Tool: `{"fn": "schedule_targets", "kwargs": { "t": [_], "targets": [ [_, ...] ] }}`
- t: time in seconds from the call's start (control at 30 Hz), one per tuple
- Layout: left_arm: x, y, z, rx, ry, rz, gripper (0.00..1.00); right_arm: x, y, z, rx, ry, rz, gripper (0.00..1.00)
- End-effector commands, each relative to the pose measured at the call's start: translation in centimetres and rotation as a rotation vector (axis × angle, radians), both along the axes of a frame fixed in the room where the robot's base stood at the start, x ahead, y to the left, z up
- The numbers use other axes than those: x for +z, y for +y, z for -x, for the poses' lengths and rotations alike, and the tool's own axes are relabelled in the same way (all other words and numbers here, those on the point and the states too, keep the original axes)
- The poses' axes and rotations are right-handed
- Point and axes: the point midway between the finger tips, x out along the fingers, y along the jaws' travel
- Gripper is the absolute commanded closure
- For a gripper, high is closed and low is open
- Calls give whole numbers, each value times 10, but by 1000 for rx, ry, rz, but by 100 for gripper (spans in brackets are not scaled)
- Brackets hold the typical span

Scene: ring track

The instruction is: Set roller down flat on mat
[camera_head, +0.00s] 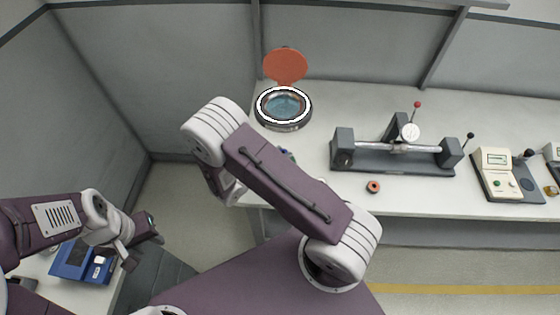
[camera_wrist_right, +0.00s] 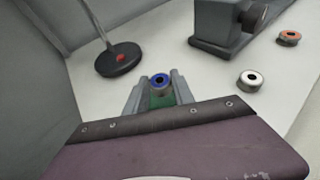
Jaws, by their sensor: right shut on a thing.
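A blue-rimmed roller (camera_wrist_right: 160,80) with a dark centre hole is between the fingertips of my right gripper (camera_wrist_right: 158,85), which is shut on it. Its round end faces the wrist camera. A green patch (camera_wrist_right: 160,101), perhaps the mat, shows between the fingers below the roller; I cannot tell whether the roller touches it. In the head view my right arm hides most of this gripper, and only a small blue bit shows beside the arm. My left gripper (camera_head: 126,259) is at the lower left, away from the bench; its jaw opening is unclear.
A pale ring-shaped part (camera_wrist_right: 250,79) and an orange one (camera_wrist_right: 288,38) lie on the white bench (camera_head: 320,194). A grey bench fixture (camera_head: 395,162) and a meter (camera_head: 498,170) stand to the right.

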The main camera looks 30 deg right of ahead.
Motion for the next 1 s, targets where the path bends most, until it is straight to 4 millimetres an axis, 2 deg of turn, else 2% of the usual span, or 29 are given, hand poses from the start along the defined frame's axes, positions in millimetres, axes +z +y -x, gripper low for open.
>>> {"fn": "schedule_targets", "kwargs": {
  "t": [0.13,0.33,0.73,0.77,0.83,1.0],
  "targets": [
    [0,0,0,0,0,0,64,-4,2,-1,-1,1,1,100],
    [-2,0,0,0,0,0,64,-38,1,-1,2,3,2,100],
    [-6,0,0,0,0,0,64,-46,1,-1,1,-1,1,100],
    [-6,0,0,0,0,0,64,-46,1,-1,1,0,0,68],
    [-5,0,0,0,0,0,64,-45,1,-1,0,0,0,48],
    [-5,0,0,0,0,0,64,-45,1,-1,0,0,0,48]
  ]
}}
